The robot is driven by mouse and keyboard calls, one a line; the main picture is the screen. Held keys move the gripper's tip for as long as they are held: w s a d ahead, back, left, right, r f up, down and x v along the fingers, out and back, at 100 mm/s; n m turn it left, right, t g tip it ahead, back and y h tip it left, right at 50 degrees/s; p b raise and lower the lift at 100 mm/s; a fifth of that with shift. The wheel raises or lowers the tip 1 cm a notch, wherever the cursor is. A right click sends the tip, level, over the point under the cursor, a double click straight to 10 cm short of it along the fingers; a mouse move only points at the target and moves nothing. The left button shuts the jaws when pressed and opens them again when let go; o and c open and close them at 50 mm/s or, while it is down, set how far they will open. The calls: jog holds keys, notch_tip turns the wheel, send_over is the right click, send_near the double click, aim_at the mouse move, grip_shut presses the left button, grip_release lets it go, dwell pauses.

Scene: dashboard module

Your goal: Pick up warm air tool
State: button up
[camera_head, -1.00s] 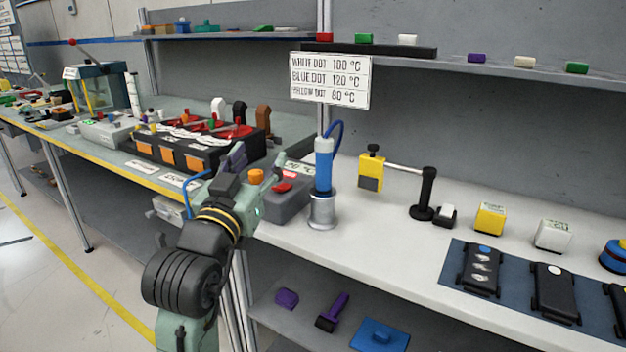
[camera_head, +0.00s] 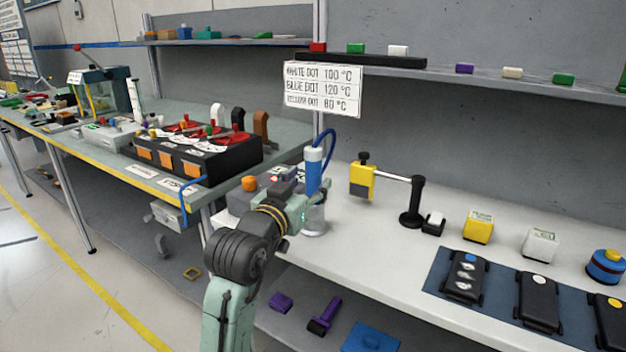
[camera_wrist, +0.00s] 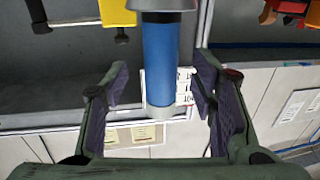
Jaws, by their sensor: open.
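The warm air tool (camera_head: 314,165) is a blue cylinder with a white top and a blue cable arching from it. It stands upright in a silver holder (camera_head: 316,218) on the white bench. My gripper (camera_head: 298,188) is at its left side and hides part of the tool and holder in the head view. In the wrist view the blue tool body (camera_wrist: 159,60) lies between the two spread fingers of my gripper (camera_wrist: 160,88), with a visible gap on each side. Part of the grey holder (camera_wrist: 161,5) shows at the top edge there.
A grey control box (camera_head: 232,222) with an orange knob sits left of the holder, behind my arm. A yellow block (camera_head: 362,183) hangs on a black stand (camera_head: 412,205) to the right. A temperature sign (camera_head: 323,89) is above the tool. Black modules lie on a blue mat (camera_head: 433,283).

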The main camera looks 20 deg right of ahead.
aim_at(310, 179)
jog(key=x, duration=0.3)
jog(key=shift+w+d+p, duration=0.15)
jog(key=shift+w+p, duration=0.05)
jog(key=shift+p, duration=0.2)
grip_shut()
dwell(0.3)
